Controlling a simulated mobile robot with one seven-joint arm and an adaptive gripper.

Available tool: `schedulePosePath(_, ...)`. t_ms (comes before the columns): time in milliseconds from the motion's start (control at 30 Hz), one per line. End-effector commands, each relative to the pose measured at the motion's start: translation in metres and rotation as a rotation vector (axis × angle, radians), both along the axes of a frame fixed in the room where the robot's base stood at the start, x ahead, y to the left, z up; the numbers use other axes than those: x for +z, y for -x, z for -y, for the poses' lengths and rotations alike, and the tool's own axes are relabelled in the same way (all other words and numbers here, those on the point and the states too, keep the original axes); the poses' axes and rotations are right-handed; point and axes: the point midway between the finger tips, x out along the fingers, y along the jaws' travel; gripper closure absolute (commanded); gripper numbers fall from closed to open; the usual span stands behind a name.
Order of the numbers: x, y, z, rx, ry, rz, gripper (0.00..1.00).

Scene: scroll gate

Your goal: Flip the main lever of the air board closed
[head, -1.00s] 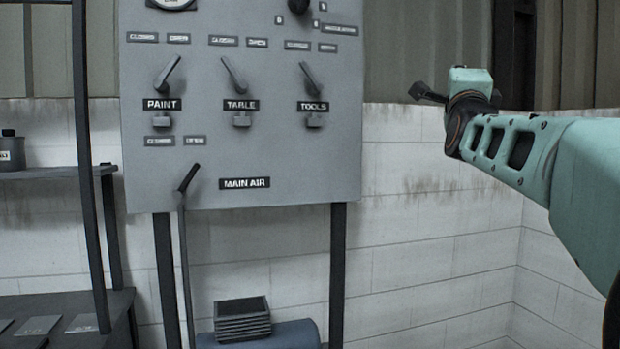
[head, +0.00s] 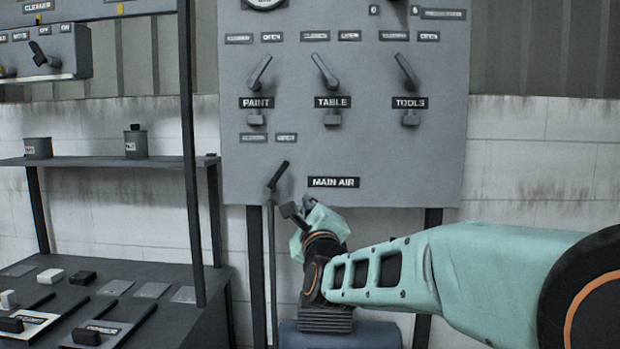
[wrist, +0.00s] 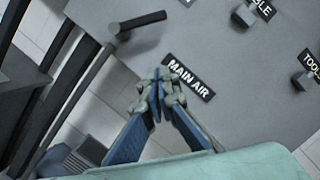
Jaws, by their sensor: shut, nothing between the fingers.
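The grey air board (head: 440,150) fills the upper middle of the head view. Its main lever (head: 278,175) is a short black handle at the lower left, left of the MAIN AIR label (head: 333,182). It tilts up and to the right, toward the right of the two small plates above it. The lever (wrist: 140,22) also shows at upper left in the wrist view. My gripper (head: 292,211) is just below and right of the lever, apart from it. In the wrist view its fingers (wrist: 157,82) are together and empty, beside the MAIN AIR label (wrist: 188,76).
Three smaller levers, PAINT (head: 261,72), TABLE (head: 325,72) and TOOLS (head: 407,72), sit higher on the board. A thin pipe (head: 272,270) runs down below the main lever. A dark rack with a shelf (head: 90,161) and bench (head: 130,310) stands at left. A blue tank (head: 385,334) is below.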

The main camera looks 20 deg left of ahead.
Motion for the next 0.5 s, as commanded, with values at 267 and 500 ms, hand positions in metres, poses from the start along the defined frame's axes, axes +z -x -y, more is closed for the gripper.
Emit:
schedulePosePath(267, -0.0018, 0.0019, -0.003, 0.006, -0.004, -0.004, 1.0)
schedulePosePath(500, 0.0002, -0.0049, -0.0062, 0.006, -0.004, -0.004, 1.0)
